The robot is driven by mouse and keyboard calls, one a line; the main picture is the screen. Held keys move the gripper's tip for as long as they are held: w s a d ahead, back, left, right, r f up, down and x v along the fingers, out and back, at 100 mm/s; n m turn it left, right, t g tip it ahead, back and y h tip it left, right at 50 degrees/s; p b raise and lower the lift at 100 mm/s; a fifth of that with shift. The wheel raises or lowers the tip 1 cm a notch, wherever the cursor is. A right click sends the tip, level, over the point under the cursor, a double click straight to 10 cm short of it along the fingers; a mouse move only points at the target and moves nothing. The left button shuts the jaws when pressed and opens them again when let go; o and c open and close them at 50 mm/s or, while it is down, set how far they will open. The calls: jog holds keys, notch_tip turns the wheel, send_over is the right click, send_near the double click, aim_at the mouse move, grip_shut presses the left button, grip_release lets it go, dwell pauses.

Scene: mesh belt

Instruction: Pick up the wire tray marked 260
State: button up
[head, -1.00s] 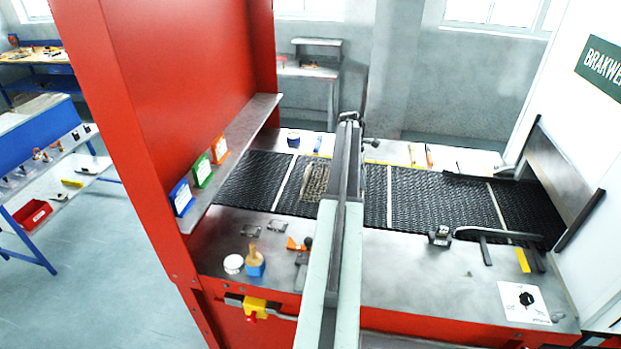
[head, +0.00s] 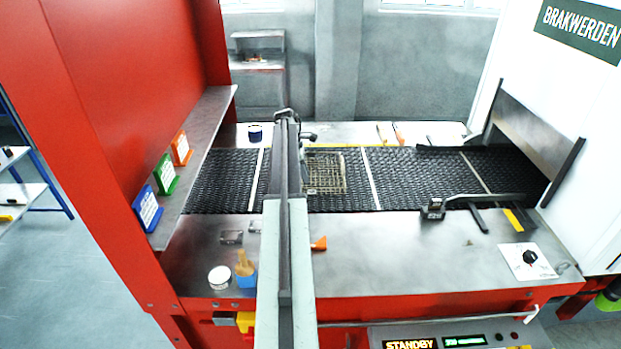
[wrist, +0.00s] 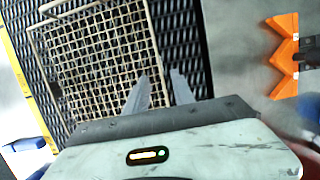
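A wire tray (head: 326,172) lies flat on the black mesh belt, just right of my arm in the head view. It is a shallow tan-grey wire grid with a rim. No 260 mark is legible on it. In the wrist view the tray (wrist: 95,50) fills the upper left, partly covered by my gripper body. My gripper (wrist: 160,76) is open and empty, its two fingers apart. The fingertips appear over the tray's right edge and the bare belt beside it. I cannot tell their height above it.
The mesh belt (head: 412,190) has light cross strips. A red panel with a shelf (head: 210,120) stands left. A black clamp (head: 433,209) sits on the front ledge. A white cup (head: 219,277) and orange piece (head: 320,243) lie nearer. A white housing (head: 520,110) bounds the right.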

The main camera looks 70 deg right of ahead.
jog(key=shift+b+x, duration=0.5)
jog(key=shift+x, duration=0.55)
jog(key=b+x, duration=0.5)
jog(key=shift+s, duration=0.2)
jog(key=shift+r, duration=0.15)
grip_shut()
